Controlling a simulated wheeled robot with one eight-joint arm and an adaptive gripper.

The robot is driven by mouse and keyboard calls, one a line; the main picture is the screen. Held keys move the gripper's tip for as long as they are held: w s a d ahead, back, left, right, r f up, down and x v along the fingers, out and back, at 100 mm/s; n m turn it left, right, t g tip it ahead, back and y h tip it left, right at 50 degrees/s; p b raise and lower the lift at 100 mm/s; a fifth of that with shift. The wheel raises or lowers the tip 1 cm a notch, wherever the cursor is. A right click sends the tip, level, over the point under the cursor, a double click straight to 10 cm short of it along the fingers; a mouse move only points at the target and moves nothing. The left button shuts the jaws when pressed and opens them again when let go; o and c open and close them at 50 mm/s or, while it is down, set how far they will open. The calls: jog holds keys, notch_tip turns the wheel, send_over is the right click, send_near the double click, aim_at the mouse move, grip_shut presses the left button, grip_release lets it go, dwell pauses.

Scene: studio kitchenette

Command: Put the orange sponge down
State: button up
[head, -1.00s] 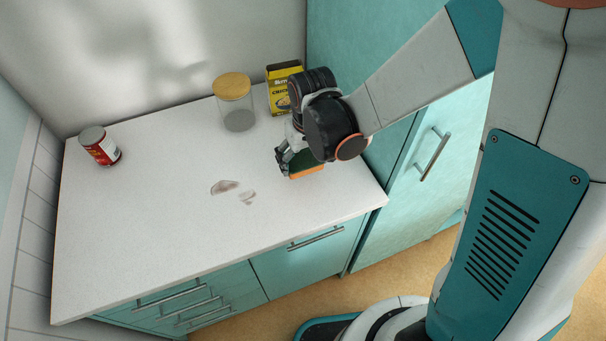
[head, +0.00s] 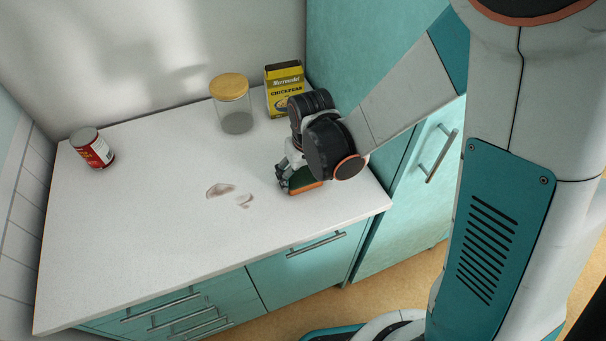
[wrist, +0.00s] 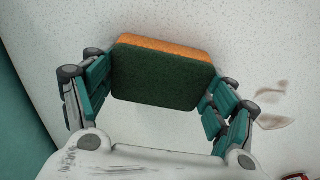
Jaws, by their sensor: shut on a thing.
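The orange sponge (head: 306,187) has a dark green scouring side, which faces the camera in the wrist view (wrist: 158,78). My gripper (head: 292,180) is shut on it, with one finger pad at each end of the sponge in the wrist view (wrist: 157,88). The sponge is low over the right part of the white counter (head: 150,235), near the front right corner. I cannot tell whether it touches the counter. My wrist hides part of the sponge in the head view.
Brown smears (head: 222,190) mark the counter left of my gripper. A glass jar with a wooden lid (head: 232,104) and a yellow chickpea box (head: 285,90) stand at the back. A red can (head: 93,148) stands at the far left.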

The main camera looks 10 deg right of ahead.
aim_at(306, 180)
jog(key=o, duration=1)
jog(key=r+p, duration=0.3)
jog(key=r, duration=0.1)
jog(key=s+r+p, duration=0.1)
jog(key=r+p, duration=0.2)
jog(key=r, duration=0.1)
jog(key=r+p, duration=0.3)
jog(key=r, duration=0.1)
jog(key=shift+s+d, duration=0.3)
jog(key=shift+s, duration=0.1)
notch_tip(306, 180, up, 4)
jog(key=w+d+m+t+b, duration=0.1)
jog(key=w+d+m, duration=0.1)
jog(key=w, duration=0.1)
jog(key=s+d+r+t+b, duration=0.1)
jog(key=s+d+b, duration=0.2)
jog(key=s+d, duration=0.1)
jog(key=s+d+r+t+b, duration=0.1)
jog(key=s+d+t+b, duration=0.1)
jog(key=s, duration=0.3)
jog(key=s+d+r+m+t+b, duration=0.1)
jog(key=s+d+b, duration=0.3)
jog(key=s+d, duration=0.1)
jog(key=shift+d+r+h, duration=0.2)
jog(key=shift+d+h, duration=0.1)
